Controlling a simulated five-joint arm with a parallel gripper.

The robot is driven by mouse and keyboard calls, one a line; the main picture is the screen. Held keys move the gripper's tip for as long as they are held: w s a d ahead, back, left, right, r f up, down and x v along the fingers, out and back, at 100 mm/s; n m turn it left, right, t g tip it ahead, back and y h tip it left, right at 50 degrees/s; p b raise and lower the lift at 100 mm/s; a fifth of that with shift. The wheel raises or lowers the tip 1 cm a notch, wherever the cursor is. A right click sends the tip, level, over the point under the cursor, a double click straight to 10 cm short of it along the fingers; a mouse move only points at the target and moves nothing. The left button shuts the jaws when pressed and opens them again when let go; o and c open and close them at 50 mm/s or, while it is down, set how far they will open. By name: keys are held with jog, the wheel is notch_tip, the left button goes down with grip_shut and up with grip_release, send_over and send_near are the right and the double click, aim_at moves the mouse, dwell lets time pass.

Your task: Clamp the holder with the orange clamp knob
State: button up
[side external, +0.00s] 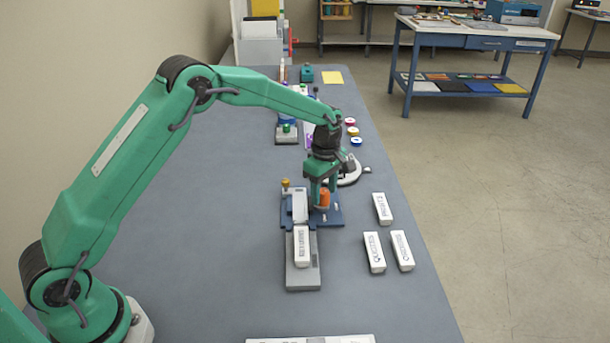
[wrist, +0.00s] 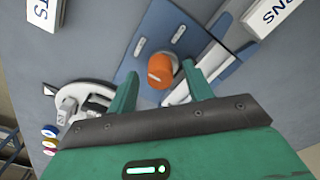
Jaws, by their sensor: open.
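The orange clamp knob (side external: 324,199) stands on the right part of a blue base plate (side external: 333,217). The light grey holder (side external: 300,208) lies on the same plate, left of the knob. A white labelled block (side external: 302,245) sits in front of it on a grey bed (side external: 303,281). My gripper (side external: 321,190) points down over the knob. In the wrist view the orange knob (wrist: 162,72) shows between the two green fingers of my open gripper (wrist: 163,70), with a gap on each side. Whether the fingertips reach down around it is hard to tell.
Several white labelled blocks lie to the right, one of them (side external: 374,252) near the grey bed. A round grey device with an arm (side external: 350,173) stands just behind the plate. Coloured discs (side external: 351,131) lie farther back. The bench left of the plate is clear.

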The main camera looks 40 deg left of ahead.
aim_at(323, 192)
notch_tip(323, 192, up, 7)
jog(key=shift+f, duration=0.15)
dwell(0.5)
jog(key=shift+s+r, duration=0.2)
jog(key=shift+r, duration=0.25)
jog(key=s+a+r+m+t, duration=0.3)
jog(key=s+r+m, duration=0.6)
jog(key=s+r, duration=0.55)
jog(key=s+a+f+m+t, duration=0.1)
jog(key=s+m, duration=0.8)
jog(key=s, duration=1)
jog(key=shift+s+f+t, duration=0.2)
jog(key=shift+s+t, duration=0.2)
jog(key=shift+t, duration=0.4)
